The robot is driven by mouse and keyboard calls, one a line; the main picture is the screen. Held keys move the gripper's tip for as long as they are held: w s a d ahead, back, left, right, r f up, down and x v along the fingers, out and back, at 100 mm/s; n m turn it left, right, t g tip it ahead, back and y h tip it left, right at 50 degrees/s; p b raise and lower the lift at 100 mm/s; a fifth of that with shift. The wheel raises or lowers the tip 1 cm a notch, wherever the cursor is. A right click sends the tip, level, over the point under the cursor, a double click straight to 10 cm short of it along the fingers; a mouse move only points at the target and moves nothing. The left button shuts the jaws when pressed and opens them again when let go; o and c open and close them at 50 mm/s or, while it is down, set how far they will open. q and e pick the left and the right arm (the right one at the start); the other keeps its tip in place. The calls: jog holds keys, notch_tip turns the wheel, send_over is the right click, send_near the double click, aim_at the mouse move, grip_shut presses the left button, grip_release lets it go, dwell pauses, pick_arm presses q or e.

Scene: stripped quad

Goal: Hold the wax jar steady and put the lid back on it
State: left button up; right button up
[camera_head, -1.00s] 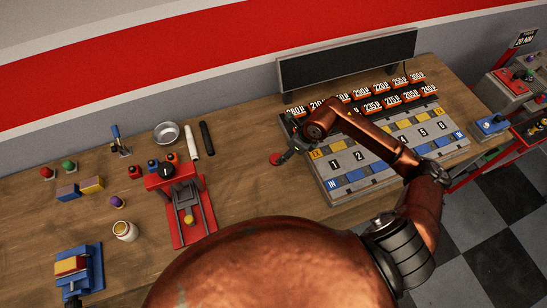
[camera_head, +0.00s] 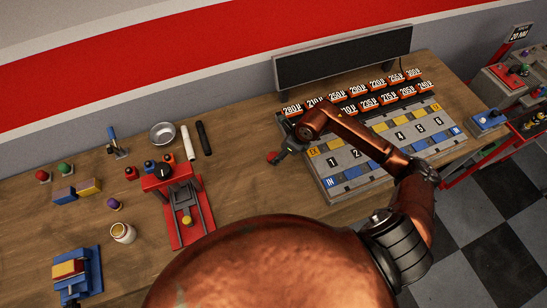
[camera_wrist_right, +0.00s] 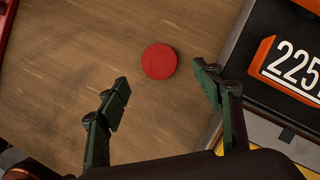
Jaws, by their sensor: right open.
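The wax jar (camera_head: 123,233) stands uncovered on the bench at the left, with a pale body and tan contents. A round red disc, which looks like the lid (camera_head: 272,157), lies flat on the wood just left of the number board. It also shows in the right wrist view as a red lid (camera_wrist_right: 159,62). My right gripper (camera_head: 281,153) is over the bench beside the lid. In the right wrist view my right gripper (camera_wrist_right: 161,80) is open and empty, its fingertips on either side of the lid's near edge with gaps.
The number board (camera_head: 375,150) with orange tags is close to the right of the lid. A red press (camera_head: 190,210) stands between jar and lid. A blue vise (camera_head: 92,270) is near the jar. A metal bowl (camera_head: 163,133) and two rods are behind. Bare wood separates press and lid.

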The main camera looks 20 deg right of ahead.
jog(key=shift+p+x, duration=0.55)
jog(key=shift+x, duration=2.1)
jog(key=shift+c, duration=0.3)
jog(key=shift+r, duration=0.1)
jog(key=c, duration=0.7)
